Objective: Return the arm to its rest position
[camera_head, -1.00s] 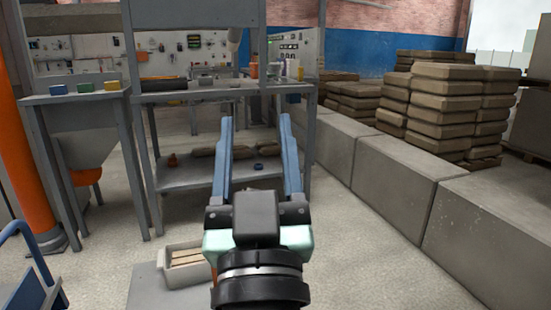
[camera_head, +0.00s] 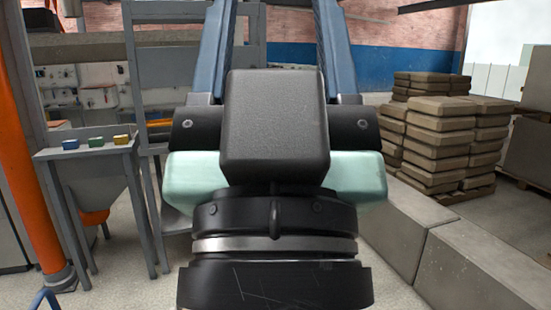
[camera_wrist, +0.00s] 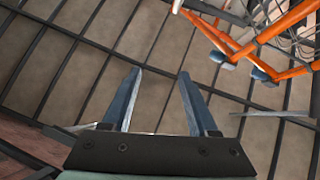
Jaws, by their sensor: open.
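My gripper (camera_head: 275,30) is large in the head view, close to the camera and pointing up, with its two blue fingers spread apart. The fingertips run out past the top edge of the head view. In the wrist view my gripper (camera_wrist: 160,78) shows both blue fingers apart with nothing between them. Beyond them is a ceiling of brown panels and dark beams (camera_wrist: 150,50). My gripper hides much of the grey shelf rack (camera_head: 165,60) behind it.
A grey stand (camera_head: 90,150) with several small coloured blocks is at left, by an orange post (camera_head: 35,190). A low concrete block wall (camera_head: 450,262) runs along the right. Brown sacks (camera_head: 440,140) are stacked behind it. Orange bars (camera_wrist: 250,45) show overhead in the wrist view.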

